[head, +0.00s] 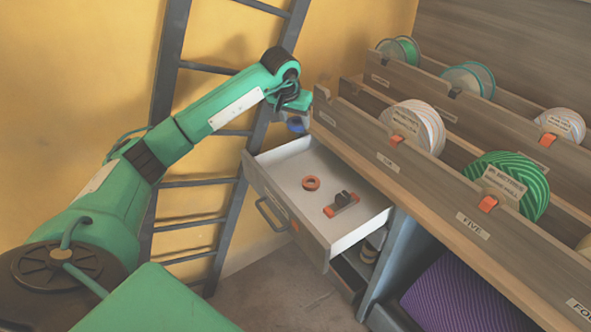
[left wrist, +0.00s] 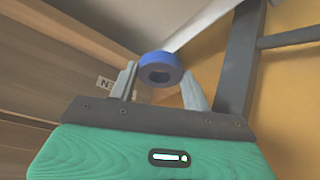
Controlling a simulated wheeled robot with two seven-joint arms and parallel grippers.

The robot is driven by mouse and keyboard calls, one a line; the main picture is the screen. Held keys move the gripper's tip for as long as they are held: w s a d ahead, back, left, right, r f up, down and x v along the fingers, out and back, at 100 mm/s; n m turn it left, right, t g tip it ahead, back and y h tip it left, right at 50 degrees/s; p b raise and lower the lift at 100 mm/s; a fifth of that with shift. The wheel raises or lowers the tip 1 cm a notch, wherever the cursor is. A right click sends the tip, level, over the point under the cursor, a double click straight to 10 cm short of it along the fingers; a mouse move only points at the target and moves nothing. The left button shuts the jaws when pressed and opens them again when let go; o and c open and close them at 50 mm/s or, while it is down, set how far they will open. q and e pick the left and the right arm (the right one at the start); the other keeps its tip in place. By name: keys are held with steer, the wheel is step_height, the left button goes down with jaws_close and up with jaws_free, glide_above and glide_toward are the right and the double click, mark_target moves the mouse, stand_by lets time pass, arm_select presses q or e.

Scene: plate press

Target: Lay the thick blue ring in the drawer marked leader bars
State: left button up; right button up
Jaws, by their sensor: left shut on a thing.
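The thick blue ring (left wrist: 160,64) is between the fingers of my left gripper (left wrist: 160,88) in the left wrist view. In the head view the ring (head: 296,124) shows as a small blue patch under the left gripper (head: 292,112). My right gripper is not in view.
In the drawer lie an orange ring (head: 311,183) and an orange-and-dark piece (head: 342,203). Shelves with spools, such as the green spool (head: 516,186), stand on the right. A dark ladder (head: 222,150) leans on the yellow wall. A purple roll (head: 462,292) sits below the counter.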

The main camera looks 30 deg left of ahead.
arm_select(q)
glide_above(297, 170)
steer(key=s, duration=0.1)
step_height(297, 170, down, 12)
steer(key=shift+s+f+b, duration=0.1)
steer(key=shift+s+b, duration=0.05)
steer(key=shift+b, duration=0.2)
step_height(297, 170, down, 4)
steer(key=shift+d+f, duration=0.1)
steer(key=shift+f, duration=0.25)
steer(key=shift+r, duration=0.1)
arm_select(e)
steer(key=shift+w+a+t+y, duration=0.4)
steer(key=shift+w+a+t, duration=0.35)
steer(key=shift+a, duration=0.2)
arm_select(q)
steer(key=shift+b, duration=0.3)
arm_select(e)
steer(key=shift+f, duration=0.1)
arm_select(q)
steer(key=o, duration=1)
steer(key=shift+o, duration=0.2)
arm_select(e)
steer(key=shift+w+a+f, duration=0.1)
